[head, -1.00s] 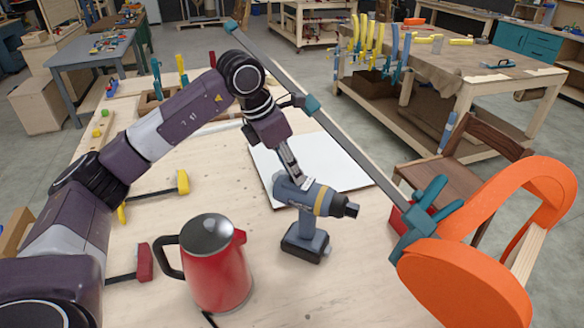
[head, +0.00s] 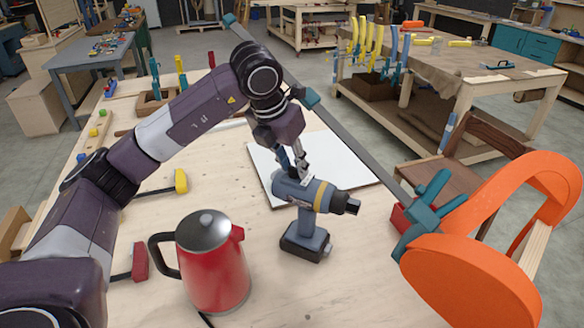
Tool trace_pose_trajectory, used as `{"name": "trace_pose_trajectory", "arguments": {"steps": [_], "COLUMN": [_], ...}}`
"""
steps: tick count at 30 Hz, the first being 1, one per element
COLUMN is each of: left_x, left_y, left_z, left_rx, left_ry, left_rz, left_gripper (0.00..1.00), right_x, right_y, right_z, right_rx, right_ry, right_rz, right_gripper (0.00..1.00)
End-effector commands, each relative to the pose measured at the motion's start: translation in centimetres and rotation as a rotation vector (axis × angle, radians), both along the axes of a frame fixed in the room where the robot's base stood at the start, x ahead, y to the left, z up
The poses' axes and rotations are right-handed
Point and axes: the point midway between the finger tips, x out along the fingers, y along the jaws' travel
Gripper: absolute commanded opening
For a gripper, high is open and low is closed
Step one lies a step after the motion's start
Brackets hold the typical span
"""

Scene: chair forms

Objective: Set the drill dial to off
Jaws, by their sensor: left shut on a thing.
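The drill (head: 318,196) stands upright on its battery base on the wooden workbench, a blue-grey body with a yellow ring and a dark chuck pointing right. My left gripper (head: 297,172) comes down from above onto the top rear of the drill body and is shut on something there. The gripper covers that part, so the dial and its setting cannot be made out. My right gripper is not in view.
A red kettle (head: 214,265) stands close in front of the drill at left. A white board (head: 345,160) lies behind the drill. A long bar clamp (head: 365,155) runs diagonally beside it to an orange chair form (head: 470,280) at right.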

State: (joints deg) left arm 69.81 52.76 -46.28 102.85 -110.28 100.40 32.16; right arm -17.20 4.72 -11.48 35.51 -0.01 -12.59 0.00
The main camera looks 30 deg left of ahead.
Motion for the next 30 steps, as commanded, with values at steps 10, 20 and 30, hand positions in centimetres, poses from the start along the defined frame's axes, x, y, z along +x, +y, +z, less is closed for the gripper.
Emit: {"name": "trace_pose_trajectory", "arguments": {"steps": [10, 20, 30], "left_x": [0.07, 0.08, 0.08], "left_y": [-0.16, -0.16, -0.16], "left_z": [0.05, 0.12, 0.12], "left_rx": [0.0, 0.0, -0.001], "left_ry": [-0.003, -0.003, -0.003], "left_rz": [0.152, 0.181, 0.179], "left_gripper": [0.03, 0.03, 0.4], "right_x": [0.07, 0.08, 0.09], "right_y": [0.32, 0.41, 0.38], "right_z": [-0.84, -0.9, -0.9], "right_rx": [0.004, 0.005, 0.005], "right_ry": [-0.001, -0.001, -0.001], "right_rz": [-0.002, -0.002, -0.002], "right_gripper": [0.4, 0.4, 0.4]}}
